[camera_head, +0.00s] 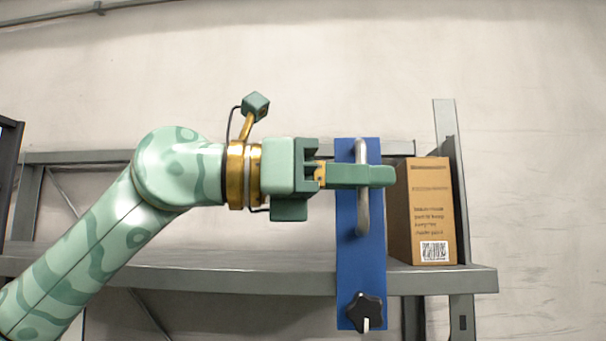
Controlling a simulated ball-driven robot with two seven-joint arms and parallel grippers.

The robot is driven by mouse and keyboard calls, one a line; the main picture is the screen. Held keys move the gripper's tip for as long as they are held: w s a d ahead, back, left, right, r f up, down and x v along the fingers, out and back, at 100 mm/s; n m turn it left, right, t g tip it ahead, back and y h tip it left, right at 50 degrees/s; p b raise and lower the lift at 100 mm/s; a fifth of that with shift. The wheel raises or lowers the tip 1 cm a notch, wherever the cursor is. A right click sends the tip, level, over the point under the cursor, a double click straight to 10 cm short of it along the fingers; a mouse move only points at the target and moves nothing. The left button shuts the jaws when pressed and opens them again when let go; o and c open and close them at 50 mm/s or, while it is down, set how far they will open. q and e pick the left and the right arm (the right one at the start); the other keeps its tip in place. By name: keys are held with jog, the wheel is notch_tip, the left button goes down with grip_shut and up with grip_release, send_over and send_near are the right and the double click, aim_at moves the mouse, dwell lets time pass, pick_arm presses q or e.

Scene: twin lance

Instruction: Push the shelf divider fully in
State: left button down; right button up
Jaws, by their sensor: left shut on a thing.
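The shelf divider (348,265) is an upright blue panel with a pale vertical bar handle (363,218) on its face and a black star knob (364,312) near its bottom. It stands at the front of the grey shelf (230,257), and its lower end hangs below the shelf's front edge. My left gripper (378,175) comes in from the left and is shut on the handle in its upper part. The fingers cover a piece of the handle and panel. How deep the divider sits cannot be told. My right gripper is not in view.
A brown cardboard box (430,215) with a barcode label stands on the shelf just right of the divider. A grey upright post (447,130) rises behind it. The shelf left of the divider looks empty. A dark frame (10,170) shows at the left edge.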

pick_arm(q)
jog(key=shift+d+r, duration=0.1)
jog(key=shift+d, duration=0.75)
jog(key=c, duration=1.6)
grip_release()
jog(key=shift+d, duration=0.1)
jog(key=s+a+b, duration=0.1)
jog(key=a, duration=0.4)
jog(key=a+b, duration=0.1)
jog(key=a, duration=0.4)
jog(key=s+a+b, duration=0.1)
jog(key=a, duration=0.4)
jog(key=shift+s+a, duration=0.3)
jog(key=shift+a, duration=0.05)
